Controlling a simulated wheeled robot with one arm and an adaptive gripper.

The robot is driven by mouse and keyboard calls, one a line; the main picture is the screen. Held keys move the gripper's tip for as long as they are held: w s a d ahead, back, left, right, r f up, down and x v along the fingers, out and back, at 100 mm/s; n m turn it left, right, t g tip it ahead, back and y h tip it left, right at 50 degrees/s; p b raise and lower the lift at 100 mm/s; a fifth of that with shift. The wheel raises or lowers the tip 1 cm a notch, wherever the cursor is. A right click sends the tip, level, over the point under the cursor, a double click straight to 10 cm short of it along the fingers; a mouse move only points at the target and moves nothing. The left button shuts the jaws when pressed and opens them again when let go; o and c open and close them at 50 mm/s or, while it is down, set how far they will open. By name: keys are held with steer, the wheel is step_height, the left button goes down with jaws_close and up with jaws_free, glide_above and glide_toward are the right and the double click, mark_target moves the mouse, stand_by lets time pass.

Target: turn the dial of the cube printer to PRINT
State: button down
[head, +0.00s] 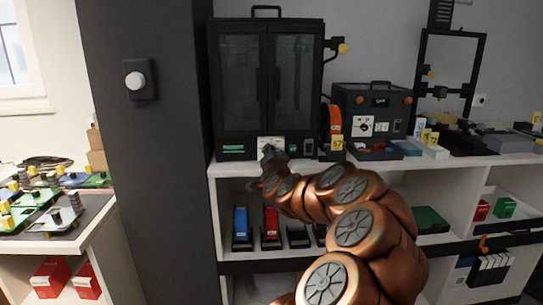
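A large black enclosed cabinet printer (266,80) with two dark glass doors stands on the white shelf top. A pale panel (271,143) is low on its front, partly hidden by my gripper. I cannot tell which of the two is the cube printer. My gripper (268,153) is just in front of the large printer's pale panel. Its fingers are small and dark, and contact and opening are unclear. I cannot read any dial mark.
An orange spool (335,121) with a yellow tag stands between the two machines. An open-frame printer (447,75) and loose parts are at the right. A dark pillar (135,150) with a white knob is left of the shelf. Blue and red items (270,225) sit below.

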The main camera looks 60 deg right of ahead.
stand_by(0.3)
steer(key=c, duration=0.9)
jaws_free()
steer(key=shift+o, duration=0.2)
steer(key=v, duration=1.2)
steer(key=shift+w, duration=0.1)
